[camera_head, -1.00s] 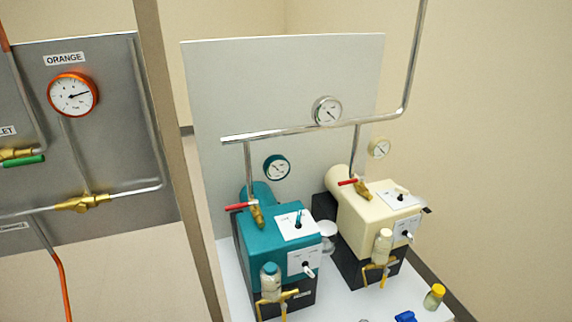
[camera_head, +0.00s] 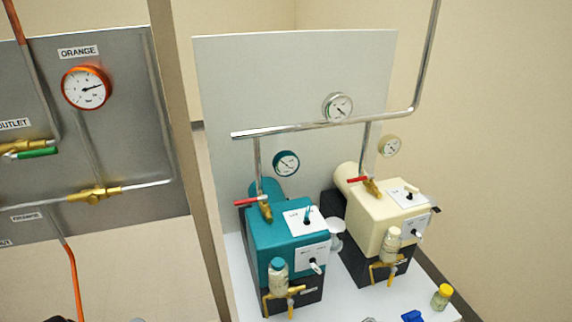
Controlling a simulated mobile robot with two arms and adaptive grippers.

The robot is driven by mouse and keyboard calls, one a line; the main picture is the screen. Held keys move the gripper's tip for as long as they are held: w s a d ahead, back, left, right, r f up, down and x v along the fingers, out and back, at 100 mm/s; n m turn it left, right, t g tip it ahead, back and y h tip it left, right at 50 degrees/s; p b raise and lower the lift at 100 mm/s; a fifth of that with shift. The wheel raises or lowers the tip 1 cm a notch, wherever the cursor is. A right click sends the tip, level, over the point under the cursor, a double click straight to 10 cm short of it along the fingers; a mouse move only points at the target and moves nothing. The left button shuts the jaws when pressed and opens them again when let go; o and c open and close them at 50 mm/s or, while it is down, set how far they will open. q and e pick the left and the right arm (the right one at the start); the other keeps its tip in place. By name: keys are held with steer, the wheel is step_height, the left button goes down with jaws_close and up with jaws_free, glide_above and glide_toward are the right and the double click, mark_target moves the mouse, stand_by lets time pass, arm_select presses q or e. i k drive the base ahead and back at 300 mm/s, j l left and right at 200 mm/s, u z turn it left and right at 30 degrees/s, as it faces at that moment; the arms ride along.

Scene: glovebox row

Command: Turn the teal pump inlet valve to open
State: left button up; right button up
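The teal pump (camera_head: 275,232) stands on the white bench in the middle of the head view. Its inlet valve (camera_head: 265,209) is a brass body with a red lever (camera_head: 246,202), on top of the pump below a vertical steel pipe. The red lever points left, roughly across the pipe. A teal-rimmed gauge (camera_head: 286,163) is on the panel behind. Neither of my grippers is in view. Only small dark shapes show at the lower left edge, too cut off to identify.
A cream pump (camera_head: 376,212) with its own red-lever valve (camera_head: 357,179) stands close on the right. A steel manifold pipe (camera_head: 300,127) runs above both. A yellow-capped jar (camera_head: 441,297) and blue object (camera_head: 412,316) lie front right. A grey panel (camera_head: 110,150) is left.

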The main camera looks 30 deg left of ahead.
mark_target(263, 198)
steer(key=i+l, duration=0.1)
steer(key=i+l+u, duration=0.15)
steer(key=u, duration=0.3)
steer(key=l+u, duration=0.3)
steer(key=u, duration=0.15)
steer(key=i+j+u, duration=0.1)
steer(key=i+u, duration=0.45)
steer(key=u, duration=0.2)
